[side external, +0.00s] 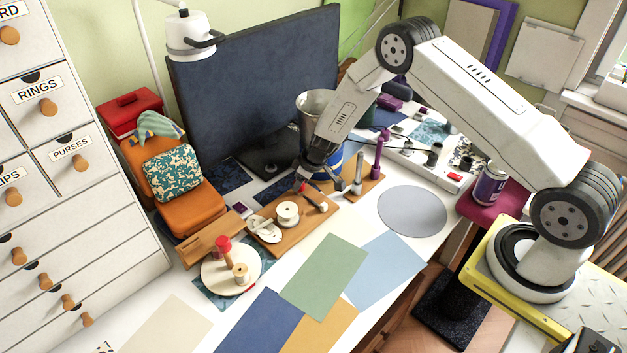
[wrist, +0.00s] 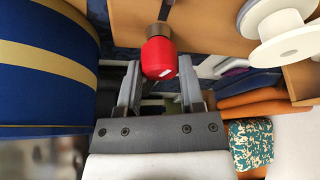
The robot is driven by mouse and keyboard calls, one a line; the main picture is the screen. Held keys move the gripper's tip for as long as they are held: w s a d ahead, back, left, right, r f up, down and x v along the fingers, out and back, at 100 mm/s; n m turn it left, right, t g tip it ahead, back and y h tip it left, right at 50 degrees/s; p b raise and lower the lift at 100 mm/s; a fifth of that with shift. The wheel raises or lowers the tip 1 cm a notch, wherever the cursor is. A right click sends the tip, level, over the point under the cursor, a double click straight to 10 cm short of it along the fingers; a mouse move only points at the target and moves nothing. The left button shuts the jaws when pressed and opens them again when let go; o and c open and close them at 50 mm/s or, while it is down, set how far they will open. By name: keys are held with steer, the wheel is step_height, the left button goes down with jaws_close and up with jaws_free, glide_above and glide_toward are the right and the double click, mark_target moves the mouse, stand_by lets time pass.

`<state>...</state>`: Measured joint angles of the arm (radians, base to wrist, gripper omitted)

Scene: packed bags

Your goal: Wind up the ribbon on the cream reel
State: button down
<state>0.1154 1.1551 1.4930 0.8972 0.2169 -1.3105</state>
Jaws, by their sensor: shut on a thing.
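The cream reel (side external: 287,213) stands upright on a wooden board (side external: 315,221) in the middle of the bench. In the wrist view a pale reel (wrist: 278,25) shows at the top right, partly cut off. My gripper (side external: 306,182) is low over the far side of the board, just behind the reel. In the wrist view its two fingers (wrist: 160,80) are shut on a red knob (wrist: 160,58), one on each side. I cannot make out the ribbon clearly in either view.
A blue tin with gold bands (wrist: 45,65) is close on the wrist view's left. A purple-topped post (side external: 378,155) stands right of my gripper. A round base with a red-topped spool (side external: 223,245) is at the front left. Flat coloured sheets (side external: 325,275) cover the front.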

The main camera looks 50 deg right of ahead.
steer(key=shift+m+h, duration=0.6)
steer(key=shift+m, duration=0.7)
steer(key=shift+c, duration=1.1)
jaws_free()
steer(key=shift+s+r, duration=0.1)
steer(key=shift+r, duration=0.1)
steer(key=v, duration=0.7)
steer(key=shift+r, duration=0.15)
steer(key=shift+s, duration=0.1)
